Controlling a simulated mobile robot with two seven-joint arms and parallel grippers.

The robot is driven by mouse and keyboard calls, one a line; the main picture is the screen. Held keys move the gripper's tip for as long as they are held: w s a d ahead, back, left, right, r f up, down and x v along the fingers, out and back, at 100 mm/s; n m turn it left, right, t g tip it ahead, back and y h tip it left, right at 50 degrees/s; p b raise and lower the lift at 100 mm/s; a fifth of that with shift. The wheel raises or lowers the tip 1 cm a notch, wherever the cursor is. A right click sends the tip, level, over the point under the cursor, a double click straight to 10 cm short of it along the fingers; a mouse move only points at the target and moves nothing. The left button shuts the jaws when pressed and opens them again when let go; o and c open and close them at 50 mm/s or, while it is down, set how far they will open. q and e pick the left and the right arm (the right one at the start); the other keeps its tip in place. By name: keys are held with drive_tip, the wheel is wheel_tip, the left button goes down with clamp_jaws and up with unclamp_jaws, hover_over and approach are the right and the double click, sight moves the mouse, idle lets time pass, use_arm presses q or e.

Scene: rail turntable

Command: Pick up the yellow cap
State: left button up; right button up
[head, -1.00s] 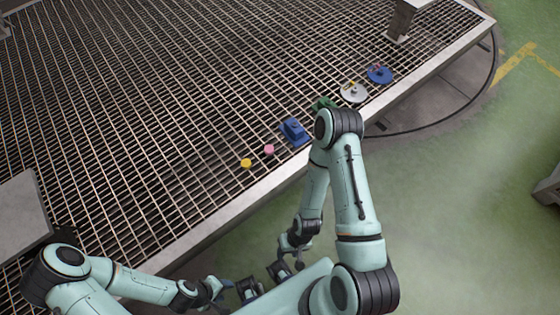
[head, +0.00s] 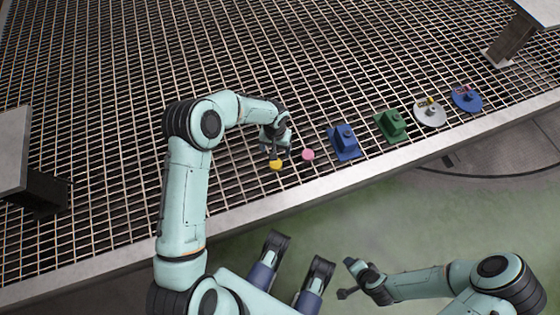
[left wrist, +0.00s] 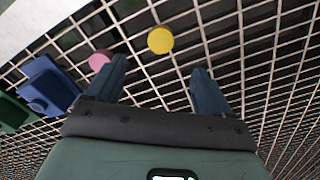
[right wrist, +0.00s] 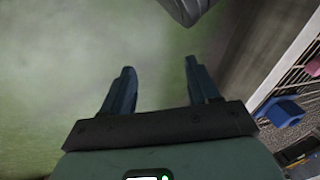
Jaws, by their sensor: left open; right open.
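The yellow cap (head: 276,165) lies on the metal grating near its front edge. A pink cap (head: 308,154) lies just to its right. My left gripper (head: 275,148) is open and empty, above and just behind the yellow cap. In the left wrist view the yellow cap (left wrist: 160,40) shows beyond the open fingertips (left wrist: 158,68), between their lines. The pink cap (left wrist: 100,60) is close by the left finger there. My right gripper (right wrist: 159,68) is open and empty, with green floor behind it. It is low at the front right in the head view (head: 347,278).
Grey posts stand left (head: 40,190) and back right (head: 512,40). Grating behind the caps is clear.

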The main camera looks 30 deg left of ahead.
use_arm(q)
drive_tip(key=b, duration=0.2)
hover_over(275, 165)
wheel_tip(275, 165, down, 7)
drive_tip(key=shift+d+f, duration=0.1)
drive_tip(key=shift+d, duration=0.05)
wheel_tip(275, 165, down, 5)
drive_tip(key=shift+w+f+b, duration=0.1)
drive_tip(key=shift+b, duration=0.5)
use_arm(e)
drive_tip(key=shift+g, duration=0.4)
drive_tip(key=f, duration=0.1)
drive_tip(key=s+d+f, duration=0.1)
drive_tip(key=f, duration=0.1)
drive_tip(key=s+f, duration=0.1)
drive_tip(key=f, duration=0.1)
drive_tip(key=shift+d, duration=0.4)
use_arm(q)
drive_tip(key=shift+c, duration=0.3)
drive_tip(key=c, duration=1)
